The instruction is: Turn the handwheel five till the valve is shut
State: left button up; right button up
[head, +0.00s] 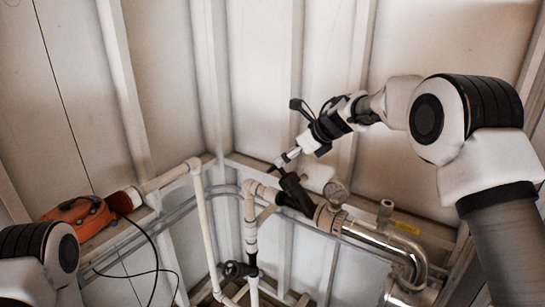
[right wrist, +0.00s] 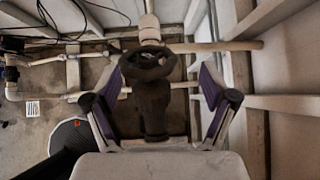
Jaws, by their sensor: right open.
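A dark handwheel (right wrist: 150,64) on a dark valve body (right wrist: 153,108) shows in the right wrist view, between the fingers of my right gripper (right wrist: 159,82). The fingers are open and stand on either side, with gaps to the wheel. In the head view my right gripper (head: 285,160) is just above a dark valve (head: 295,193) on the pipework, and partly hides its top. I see no number on the wheel, and cannot tell whether the valve is open or shut. Of my left arm only a part shows at lower left; its gripper is out of view.
Another dark valve (head: 238,270) sits lower on the pipes. An orange device (head: 78,215) with a black cable is at left. Panelled walls stand close behind.

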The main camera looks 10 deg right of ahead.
jog(key=shift+s+a+f+p, duration=0.15)
jog(key=shift+s+a+p, duration=0.45)
jog(key=shift+s+a, duration=0.2)
jog(key=shift+w+a+f+p, duration=0.3)
jog(key=shift+a+f, duration=0.1)
jog(key=shift+f, duration=0.1)
jog(key=w+f, duration=0.3)
jog(key=shift+w+a, duration=0.1)
jog(key=shift+a, duration=0.3)
jog(key=shift+s+r, duration=0.2)
jog(key=shift+s, duration=0.1)
jog(key=shift+c, duration=0.3)
jog(key=shift+s+r, duration=0.15)
jog(key=shift+s, duration=0.1)
jog(key=c, duration=0.6)
jog(key=shift+c, duration=0.9)
pick_arm(q)
jog(key=s+r, duration=0.1)
jog(key=r, duration=0.2)
jog(key=shift+s, duration=0.4)
pick_arm(e)
jog(key=shift+f, duration=0.25)
